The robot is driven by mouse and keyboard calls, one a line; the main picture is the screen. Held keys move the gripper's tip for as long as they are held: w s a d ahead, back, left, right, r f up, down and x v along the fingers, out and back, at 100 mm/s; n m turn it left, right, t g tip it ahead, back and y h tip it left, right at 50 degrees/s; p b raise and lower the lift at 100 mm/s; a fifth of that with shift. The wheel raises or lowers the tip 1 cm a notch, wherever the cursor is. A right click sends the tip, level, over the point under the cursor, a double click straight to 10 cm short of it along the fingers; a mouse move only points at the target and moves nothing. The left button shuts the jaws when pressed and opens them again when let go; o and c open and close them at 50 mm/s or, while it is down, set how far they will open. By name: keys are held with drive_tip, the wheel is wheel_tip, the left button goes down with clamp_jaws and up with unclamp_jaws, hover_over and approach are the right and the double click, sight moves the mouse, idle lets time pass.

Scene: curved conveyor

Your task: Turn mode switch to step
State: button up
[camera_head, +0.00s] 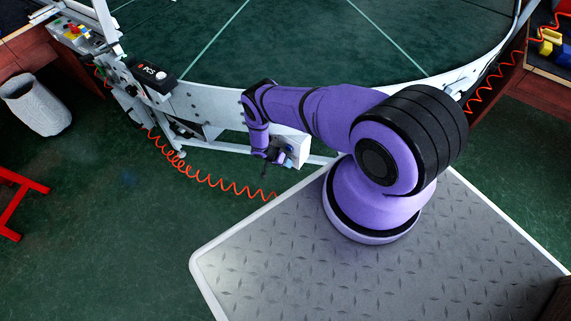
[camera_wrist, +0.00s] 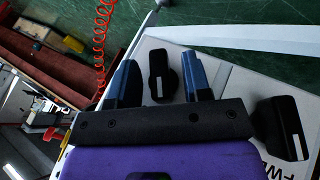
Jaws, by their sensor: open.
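In the wrist view a black rotary knob (camera_wrist: 158,72) with a white pointer mark sits on a pale panel (camera_wrist: 222,75). My gripper (camera_wrist: 161,68) is open, with one blue finger on each side of the knob; I cannot tell whether they touch it. A second black knob (camera_wrist: 282,125) with a white mark lies to the right, by a partly cut-off label beginning "FW". No label shows by the first knob, so I cannot read its setting. In the head view my gripper (camera_head: 279,156) is at the small white control box (camera_head: 291,137) below the conveyor edge.
The curved green conveyor (camera_head: 300,40) with its white frame lies behind the box. A red coiled hose (camera_head: 215,183) hangs at left of my arm. A grey bin (camera_head: 38,105) and red stand (camera_head: 20,200) are far left. Floor is open at lower left.

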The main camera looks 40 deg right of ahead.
drive_tip(key=shift+s+d+f, duration=0.1)
drive_tip(key=shift+d+f, duration=0.1)
drive_tip(key=shift+f, duration=0.1)
drive_tip(key=shift+c, duration=0.3)
clamp_jaws()
